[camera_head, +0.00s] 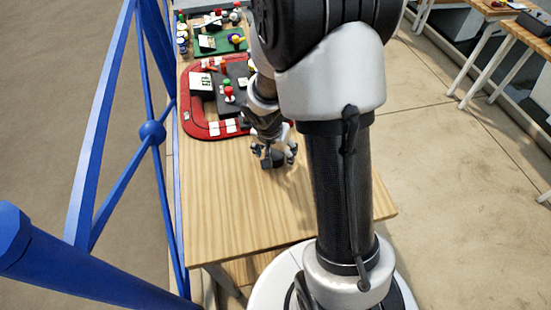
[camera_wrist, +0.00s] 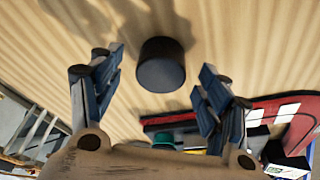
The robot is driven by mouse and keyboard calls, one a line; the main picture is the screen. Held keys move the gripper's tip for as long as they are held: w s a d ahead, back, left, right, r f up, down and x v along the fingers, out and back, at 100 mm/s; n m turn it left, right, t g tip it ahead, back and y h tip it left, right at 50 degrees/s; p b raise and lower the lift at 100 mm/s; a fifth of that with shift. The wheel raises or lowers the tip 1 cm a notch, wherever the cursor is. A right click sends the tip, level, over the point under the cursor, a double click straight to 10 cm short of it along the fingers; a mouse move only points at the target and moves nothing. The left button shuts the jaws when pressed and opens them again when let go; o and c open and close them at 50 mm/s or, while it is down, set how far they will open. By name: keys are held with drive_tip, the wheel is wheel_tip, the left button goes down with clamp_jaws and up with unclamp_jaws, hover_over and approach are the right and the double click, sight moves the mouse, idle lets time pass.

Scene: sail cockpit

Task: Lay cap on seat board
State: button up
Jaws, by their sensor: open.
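A short black round piece, which looks like the cap (camera_wrist: 161,68), stands on the bare wooden table top between my gripper's fingers in the wrist view. In the head view the cap (camera_head: 272,162) is a small dark shape at the fingertips, partly hidden. My gripper (camera_head: 273,153) points down over the table just in front of the red-edged board. In the wrist view my gripper (camera_wrist: 158,90) is open, with one finger on each side of the cap and gaps between. I cannot tell which surface is the seat board.
A red-edged board (camera_head: 187,112) with white labels, a grey block and a red-topped knob (camera_head: 229,93) lies behind my gripper. A green panel (camera_head: 208,48) with small parts is farther back. Blue rails (camera_head: 103,130) run along the left. The table's front (camera_head: 225,220) is clear.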

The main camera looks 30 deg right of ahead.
drive_tip(key=shift+x, duration=1.05)
drive_tip(key=shift+r, duration=0.1)
drive_tip(key=c, duration=1.2)
drive_tip(key=shift+r, duration=0.15)
